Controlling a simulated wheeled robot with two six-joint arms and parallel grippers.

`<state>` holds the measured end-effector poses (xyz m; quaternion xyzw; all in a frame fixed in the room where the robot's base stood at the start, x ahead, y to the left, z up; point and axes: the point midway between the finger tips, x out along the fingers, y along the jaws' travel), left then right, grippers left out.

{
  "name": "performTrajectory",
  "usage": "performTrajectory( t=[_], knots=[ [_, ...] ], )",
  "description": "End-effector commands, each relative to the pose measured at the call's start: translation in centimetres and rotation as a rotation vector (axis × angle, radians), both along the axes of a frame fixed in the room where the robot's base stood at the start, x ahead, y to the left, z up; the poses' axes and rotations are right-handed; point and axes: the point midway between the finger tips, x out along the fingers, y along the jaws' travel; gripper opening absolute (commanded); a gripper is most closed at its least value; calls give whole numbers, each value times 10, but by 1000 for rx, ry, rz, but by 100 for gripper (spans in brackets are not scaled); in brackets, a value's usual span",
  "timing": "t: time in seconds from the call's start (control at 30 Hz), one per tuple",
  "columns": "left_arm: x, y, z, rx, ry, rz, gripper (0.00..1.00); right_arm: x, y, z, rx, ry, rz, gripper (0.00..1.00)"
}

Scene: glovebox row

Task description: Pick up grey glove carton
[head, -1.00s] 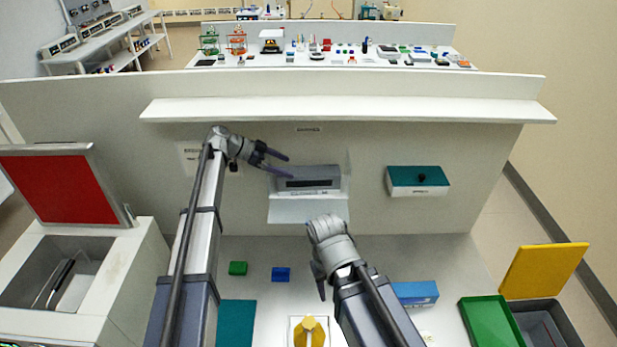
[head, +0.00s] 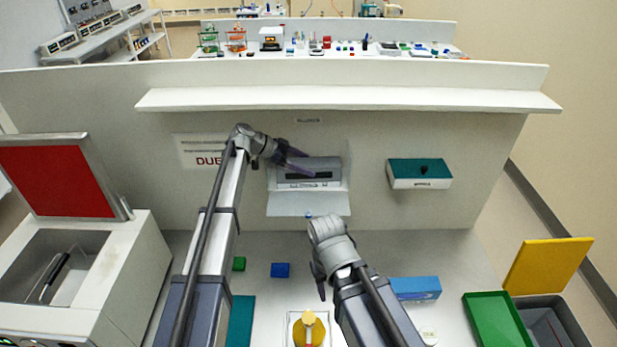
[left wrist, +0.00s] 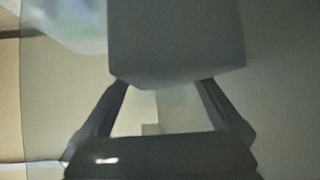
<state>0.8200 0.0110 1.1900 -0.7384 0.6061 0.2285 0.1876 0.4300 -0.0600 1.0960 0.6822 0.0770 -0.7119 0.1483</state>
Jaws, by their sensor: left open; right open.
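The grey glove carton (head: 330,168) sits in a pale wall holder (head: 310,203) on the upright panel. My left gripper (head: 308,164) is open in front of the carton's left part, its two fingers pointing right and covering some of it. In the left wrist view a large grey block, apparently the carton (left wrist: 176,40), fills the upper middle at the tips of the spread left fingers (left wrist: 164,84). Contact cannot be told. My right gripper (head: 319,282) is open and empty, low over the table, partly hidden by its own arm.
A teal-lidded box (head: 419,173) hangs on the panel to the right. A white shelf ledge (head: 345,99) runs above. Blue (head: 280,270) and green (head: 239,264) blocks, a blue box (head: 415,288) and a green tray (head: 497,320) are on the table. A red-lidded bin (head: 62,180) stands left.

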Motion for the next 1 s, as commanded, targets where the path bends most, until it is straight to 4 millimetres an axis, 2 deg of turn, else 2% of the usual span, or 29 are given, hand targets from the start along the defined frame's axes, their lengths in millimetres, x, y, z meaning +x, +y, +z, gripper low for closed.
performTrajectory(
  t=[0.23, 0.9, 1.0],
  knots=[
    [0, -2, -1, 0, 1, 1, 98, 0, 0, -1, 0, 0, 1, 50],
    [0, -1, -1, 0, 0, 0, 22, 0, 0, -1, 0, 0, 1, 50],
    [0, -1, -1, 0, 0, 0, 20, 0, 0, -1, 0, 0, 1, 50]
  ],
)
